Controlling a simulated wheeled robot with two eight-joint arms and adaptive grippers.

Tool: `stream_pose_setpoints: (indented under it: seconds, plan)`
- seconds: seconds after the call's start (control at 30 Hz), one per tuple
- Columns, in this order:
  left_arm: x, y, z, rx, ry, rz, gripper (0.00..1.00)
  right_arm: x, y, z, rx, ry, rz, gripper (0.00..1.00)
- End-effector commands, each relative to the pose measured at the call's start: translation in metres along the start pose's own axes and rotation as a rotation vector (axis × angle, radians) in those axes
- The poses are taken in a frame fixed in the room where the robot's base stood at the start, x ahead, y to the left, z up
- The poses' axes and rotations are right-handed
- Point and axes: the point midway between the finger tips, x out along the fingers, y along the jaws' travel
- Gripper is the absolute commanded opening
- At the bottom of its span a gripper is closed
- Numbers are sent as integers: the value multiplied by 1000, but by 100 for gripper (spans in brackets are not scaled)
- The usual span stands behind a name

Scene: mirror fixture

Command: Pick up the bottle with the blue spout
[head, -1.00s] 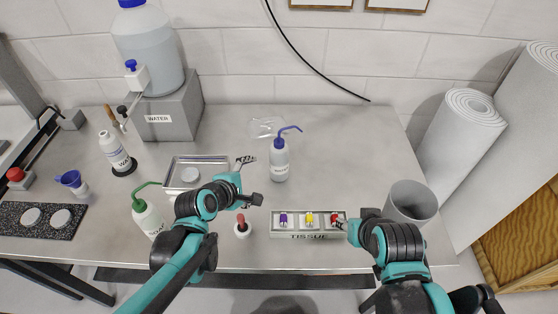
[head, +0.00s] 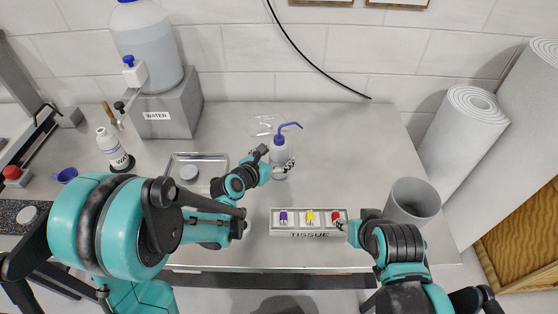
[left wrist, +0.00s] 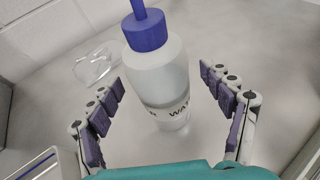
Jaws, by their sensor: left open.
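The bottle with the blue spout (head: 280,148) stands upright on the bench, a white squeeze bottle with a blue cap and bent blue tube. My left gripper (head: 277,161) is open at the bottle, partly hiding its lower body. In the left wrist view the bottle (left wrist: 162,75) stands between the two spread fingers of the left gripper (left wrist: 163,80), with gaps on both sides.
A grey bin (head: 413,204) stands right. The bench right of the bottle is clear.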

Motion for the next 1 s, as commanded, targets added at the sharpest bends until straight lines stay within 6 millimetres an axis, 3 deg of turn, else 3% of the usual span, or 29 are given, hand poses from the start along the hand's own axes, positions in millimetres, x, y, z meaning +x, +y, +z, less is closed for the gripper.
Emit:
stream_pose_setpoints:
  seconds: [0.1,0.3,0.33,0.47,0.5,1.0]
  plan:
    - [16,-1,-2,1,0,0,80,5,0,3,0,0,0,40]
    - [17,0,0,1,0,1,80,4,0,3,0,0,0,40]
    - [17,0,0,1,0,1,78,4,0,3,0,0,0,40]
    - [17,0,0,1,0,0,46,4,0,3,0,0,0,40]
    - [17,0,0,1,0,0,42,4,0,3,0,0,0,40]
    - [13,0,9,1,0,0,42,0,0,0,0,0,0,40]
